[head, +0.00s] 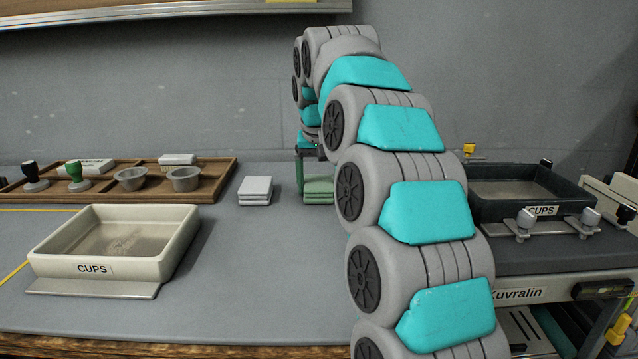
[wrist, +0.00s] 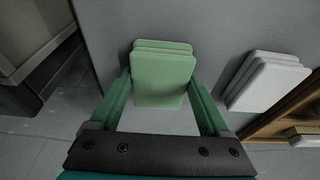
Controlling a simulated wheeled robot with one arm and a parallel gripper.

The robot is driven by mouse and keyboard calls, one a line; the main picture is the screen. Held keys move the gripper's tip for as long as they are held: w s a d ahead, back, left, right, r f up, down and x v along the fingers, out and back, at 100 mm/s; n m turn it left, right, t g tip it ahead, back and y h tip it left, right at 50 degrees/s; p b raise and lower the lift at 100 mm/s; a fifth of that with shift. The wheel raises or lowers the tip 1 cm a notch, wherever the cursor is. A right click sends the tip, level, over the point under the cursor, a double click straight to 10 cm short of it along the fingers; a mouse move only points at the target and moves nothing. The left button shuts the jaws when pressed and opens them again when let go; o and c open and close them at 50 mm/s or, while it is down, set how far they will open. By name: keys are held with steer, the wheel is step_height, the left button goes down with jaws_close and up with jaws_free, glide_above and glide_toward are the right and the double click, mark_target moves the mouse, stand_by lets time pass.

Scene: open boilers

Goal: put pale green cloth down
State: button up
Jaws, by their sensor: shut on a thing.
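The pale green cloth (wrist: 162,82) is a folded, flat block between the two green fingers of my gripper (wrist: 160,76) in the wrist view. My gripper is shut on it. More pale green layers show just beyond its far edge, like a small stack; I cannot tell whether the held cloth touches them. In the head view the pale green cloth stack (head: 319,190) is on the grey table, partly hidden by my arm. My gripper (head: 306,172) points down there and is mostly hidden.
A white cloth stack (head: 256,189) lies just left of the green one. A wooden tray (head: 215,178) with stamps and bowls stands at back left. A cream "CUPS" tray (head: 180,238) is at front left, a dark "CUPS" tray (head: 487,208) at right. The middle table is clear.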

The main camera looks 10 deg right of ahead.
mark_target(319, 182)
steer(key=shift+f, duration=0.15)
steer(key=o, duration=1.2)
steer(key=shift+c, duration=0.2)
steer(key=shift+v, duration=2.3)
steer(key=p+v, duration=0.1)
steer(key=v, duration=0.2)
steer(key=shift+r+p, duration=0.25)
steer(key=shift+p, duration=0.1)
steer(key=shift+f, duration=0.1)
